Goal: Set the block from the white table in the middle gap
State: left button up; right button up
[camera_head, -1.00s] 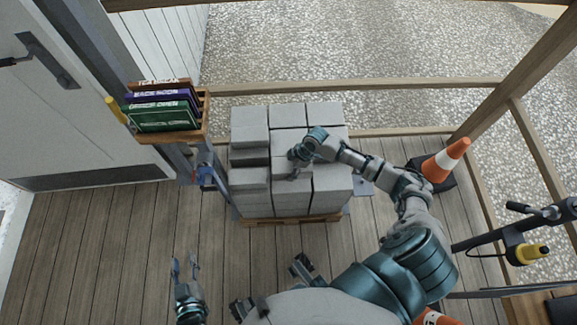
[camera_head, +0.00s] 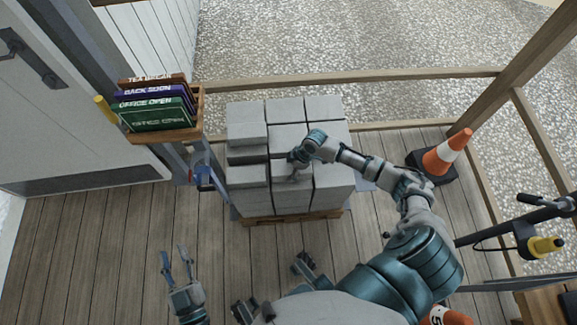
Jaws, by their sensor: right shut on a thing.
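A stack of grey blocks (camera_head: 246,112) stands on a wooden pallet in front of me. A dark recess (camera_head: 249,155) shows in its left column, between the back and front blocks. My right gripper (camera_head: 297,160) reaches over the middle column from the right and is shut on a grey block (camera_head: 292,176) there. The gripper and wrist hide part of that block, and I cannot tell whether it rests fully on the blocks below. My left gripper (camera_head: 178,264) is open and empty above the deck at lower left. The white table is not in view.
A sign rack (camera_head: 165,134) on a post stands left of the stack. Orange cones (camera_head: 447,152) stand at right and lower right. Wooden rails (camera_head: 350,85) border the deck behind. A black-and-yellow device (camera_head: 540,244) sits at far right. The deck at left (camera_head: 90,240) is clear.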

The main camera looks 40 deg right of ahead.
jog(key=shift+b+x, duration=0.4)
jog(key=shift+x, duration=0.45)
pick_arm(q)
jog(key=shift+s+r+t+b, duration=0.15)
jog(key=shift+s+r+t, duration=0.1)
jog(key=shift+r+t, duration=0.6)
jog(key=shift+s+r+t+b, duration=0.15)
jog(key=shift+s+r+t, duration=0.1)
jog(key=shift+r+t, duration=0.6)
pick_arm(e)
jog(key=shift+d+f, duration=0.25)
jog(key=shift+f, duration=0.45)
pick_arm(q)
jog(key=shift+w, duration=0.1)
pick_arm(e)
jog(key=o, duration=1.8)
jog(key=shift+a, duration=0.1)
pick_arm(q)
jog(key=shift+a, duration=0.1)
pick_arm(e)
jog(key=shift+o, duration=0.3)
jog(key=shift+s, duration=0.1)
